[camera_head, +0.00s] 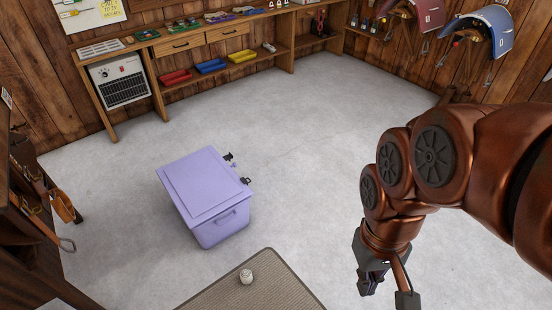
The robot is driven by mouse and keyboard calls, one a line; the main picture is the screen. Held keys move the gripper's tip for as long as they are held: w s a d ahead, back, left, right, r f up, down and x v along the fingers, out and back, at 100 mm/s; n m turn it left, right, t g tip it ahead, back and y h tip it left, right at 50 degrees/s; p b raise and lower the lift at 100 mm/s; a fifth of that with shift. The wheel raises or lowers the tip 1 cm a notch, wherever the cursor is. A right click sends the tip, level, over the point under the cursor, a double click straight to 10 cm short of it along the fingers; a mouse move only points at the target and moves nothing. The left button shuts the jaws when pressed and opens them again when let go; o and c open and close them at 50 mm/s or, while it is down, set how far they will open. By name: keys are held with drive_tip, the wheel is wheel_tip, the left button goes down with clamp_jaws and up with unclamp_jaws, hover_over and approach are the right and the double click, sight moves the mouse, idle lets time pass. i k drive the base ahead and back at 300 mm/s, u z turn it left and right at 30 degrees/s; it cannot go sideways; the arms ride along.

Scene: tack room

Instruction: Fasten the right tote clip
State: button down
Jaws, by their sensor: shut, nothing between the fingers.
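A lavender tote (222,232) stands on the floor left of centre, with its flat lid (203,183) on top. Two small black clips show at the lid's right-hand edge, a farther clip (229,158) and a nearer clip (246,181). Both stick out from the edge, but they are too small to tell whether they are latched. The tote's side below them is mostly hidden. A handle (228,216) is on its near end. My gripper (368,288) points down at the lower right, shut and empty, well apart from the tote.
A woven mat (225,296) with a small white object (246,276) on it lies in front of the tote. A wooden bench (190,48) runs along the back wall. A dark wooden rack (22,230) stands at the left. The floor right of the tote is clear.

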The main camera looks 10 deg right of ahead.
sight(229, 157)
drive_tip(key=z, duration=0.7)
drive_tip(key=i, duration=1.7)
drive_tip(key=u, duration=0.4)
drive_tip(key=i, duration=1.05)
drive_tip(key=u, duration=1.4)
drive_tip(key=i, duration=0.7)
drive_tip(key=u, duration=0.55)
